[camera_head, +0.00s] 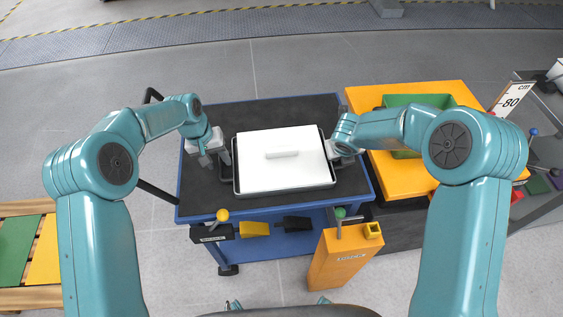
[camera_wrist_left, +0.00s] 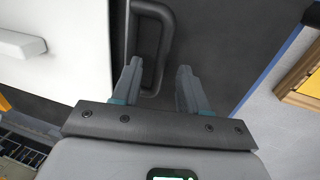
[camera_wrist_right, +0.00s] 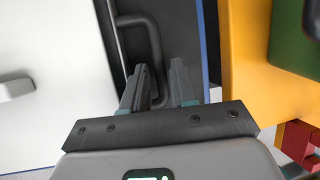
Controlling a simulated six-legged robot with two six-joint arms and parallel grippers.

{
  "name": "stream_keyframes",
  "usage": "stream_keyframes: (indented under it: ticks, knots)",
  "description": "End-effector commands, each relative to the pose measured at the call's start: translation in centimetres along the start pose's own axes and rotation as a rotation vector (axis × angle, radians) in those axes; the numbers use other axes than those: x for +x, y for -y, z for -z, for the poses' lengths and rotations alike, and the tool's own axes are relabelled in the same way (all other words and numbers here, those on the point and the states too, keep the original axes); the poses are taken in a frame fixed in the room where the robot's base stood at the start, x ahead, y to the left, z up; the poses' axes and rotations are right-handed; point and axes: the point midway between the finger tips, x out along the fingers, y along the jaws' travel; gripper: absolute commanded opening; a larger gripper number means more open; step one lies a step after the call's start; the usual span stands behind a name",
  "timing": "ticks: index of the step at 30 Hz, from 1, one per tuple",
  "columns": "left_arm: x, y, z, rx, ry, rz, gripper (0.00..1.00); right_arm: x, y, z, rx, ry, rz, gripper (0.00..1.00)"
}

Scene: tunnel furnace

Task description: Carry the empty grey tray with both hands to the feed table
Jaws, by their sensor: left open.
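The grey tray (camera_head: 284,193) lies flat on a dark-topped blue cart. A white slab with a raised bar (camera_head: 285,163) fills it, so its inside is hidden. It has a dark handle on each side. My left gripper (camera_head: 215,160) is open at the left handle; in the left wrist view its fingers stand either side of the handle (camera_wrist_left: 167,45). My right gripper (camera_head: 333,150) is at the right side. In the right wrist view its fingers are close about the right handle (camera_wrist_right: 154,55); whether they grip it is unclear.
The blue cart (camera_head: 205,213) has knobs and an orange post (camera_head: 343,262) at its front. A yellow table (camera_head: 430,91) with a green bin (camera_head: 402,100) stands close on the right. A pallet (camera_head: 30,207) lies at the left. Open floor is behind the cart.

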Motion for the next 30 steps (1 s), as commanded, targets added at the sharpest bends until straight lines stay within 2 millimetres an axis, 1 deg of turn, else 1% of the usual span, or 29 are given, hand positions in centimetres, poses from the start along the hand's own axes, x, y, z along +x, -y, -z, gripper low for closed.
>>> stream_keyframes:
  ticks: [1, 4, 13, 14, 15, 16, 17, 18, 30]
  knots:
    - [0.45, 0.01, -0.04, 0.000, 0.002, 0.000, 0.43, 0.43, 0.05, 0.00, 0.001, 0.000, 0.001, 0.27]
    - [0.89, 0.00, 0.00, 0.000, -0.001, 0.000, 0.43, 0.92, 0.04, 0.02, 0.001, -0.001, 0.000, 0.27]
    - [1.06, 0.00, -0.01, 0.000, -0.001, 0.000, 0.43, 1.06, 0.03, 0.00, 0.001, 0.000, 0.000, 0.27]
    - [1.06, -0.01, -0.01, 0.000, -0.001, 0.000, 0.37, 1.06, 0.03, 0.01, 0.000, 0.000, 0.000, 0.21]
    - [1.06, -0.01, -0.01, 0.000, -0.001, 0.000, 0.24, 1.05, 0.03, 0.00, 0.000, 0.000, 0.000, 0.08]
    - [1.05, -0.01, -0.01, 0.000, -0.001, 0.000, 0.14, 1.05, 0.03, 0.00, 0.000, 0.000, 0.000, 0.00]
    - [1.05, -0.01, -0.01, 0.000, -0.001, 0.000, 0.04, 1.04, 0.03, 0.00, 0.000, 0.000, 0.000, 0.00]
    - [1.04, -0.01, -0.01, 0.000, -0.001, 0.000, 0.00, 1.04, 0.03, 0.00, 0.000, 0.000, 0.000, 0.00]
    - [0.95, -0.03, 0.03, 0.000, -0.002, 0.000, 0.00, 0.96, 0.05, -0.08, 0.000, 0.002, 0.000, 0.00]
